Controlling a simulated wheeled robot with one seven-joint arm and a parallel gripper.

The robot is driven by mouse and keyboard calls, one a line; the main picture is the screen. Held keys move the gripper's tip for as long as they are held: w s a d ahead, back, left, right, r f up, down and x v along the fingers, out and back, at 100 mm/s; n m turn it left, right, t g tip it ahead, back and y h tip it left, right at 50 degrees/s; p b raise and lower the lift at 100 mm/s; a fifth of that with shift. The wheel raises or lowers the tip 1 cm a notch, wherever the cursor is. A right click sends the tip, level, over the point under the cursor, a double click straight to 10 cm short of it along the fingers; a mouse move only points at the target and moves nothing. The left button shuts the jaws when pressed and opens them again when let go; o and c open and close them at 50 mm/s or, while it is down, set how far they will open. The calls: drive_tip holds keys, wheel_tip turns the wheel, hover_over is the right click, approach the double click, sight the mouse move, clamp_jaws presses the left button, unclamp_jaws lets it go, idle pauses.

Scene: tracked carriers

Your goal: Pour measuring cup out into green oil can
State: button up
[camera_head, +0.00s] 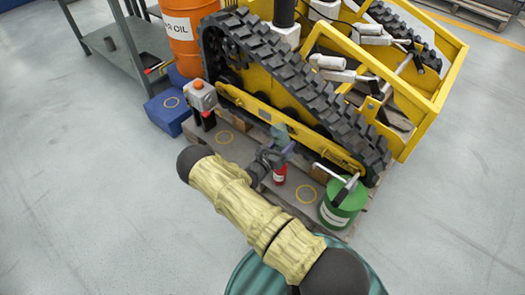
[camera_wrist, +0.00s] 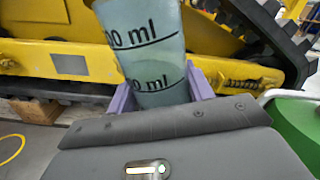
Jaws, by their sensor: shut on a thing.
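The measuring cup (camera_wrist: 150,55) is a translucent blue-grey vessel with black "ml" marks. In the wrist view it stands between the purple fingers of my gripper (camera_wrist: 160,90), which is shut on it. It looks near upright with a slight lean; its rim is cut off there, so I cannot tell its fill. In the head view the cup (camera_head: 281,131) shows small at my gripper (camera_head: 280,150), in front of the tracked carrier. The green oil can (camera_head: 343,203) stands on the pallet to the right of my gripper, apart from the cup. Its edge shows in the wrist view (camera_wrist: 300,125).
A small red can (camera_head: 280,174) stands on the pallet just below my gripper. The yellow carrier with black track (camera_head: 310,95) rises close behind. A grey-and-orange device (camera_head: 201,97), blue box (camera_head: 168,113) and orange drum (camera_head: 184,28) are at left. Floor at right is clear.

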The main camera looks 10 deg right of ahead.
drive_tip(key=shift+w+a+r+n, duration=0.2)
drive_tip(key=shift+n, duration=0.3)
drive_tip(key=shift+a+r+n+b, duration=0.15)
drive_tip(key=shift+r+n+b, duration=0.05)
drive_tip(key=shift+n+b, duration=0.3)
drive_tip(key=shift+w+a+f+n+t+b, duration=0.15)
drive_tip(key=shift+w+f+n+t+b, duration=0.15)
drive_tip(key=shift+n+b, duration=1.2)
drive_tip(key=shift+n, duration=0.2)
drive_tip(key=shift+s+f+n+t+b, duration=0.1)
drive_tip(key=shift+n+t+b, duration=0.05)
drive_tip(key=shift+n+b, duration=0.3)
drive_tip(key=shift+s+f+n+t+b, duration=0.1)
drive_tip(key=shift+n+t+b, duration=0.1)
drive_tip(key=shift+n, duration=0.35)
drive_tip(key=shift+d+f+n+b, duration=0.25)
drive_tip(key=shift+f+n+b, duration=0.7)
drive_tip(key=shift+b, duration=0.3)
drive_tip(key=shift+s+n+t+b, duration=0.1)
drive_tip(key=shift+n+t+b, duration=0.25)
drive_tip(key=shift+n+b, duration=0.45)
idle(0.5)
drive_tip(key=shift+n+p, duration=0.45)
drive_tip(key=shift+n, duration=0.1)
idle(1.2)
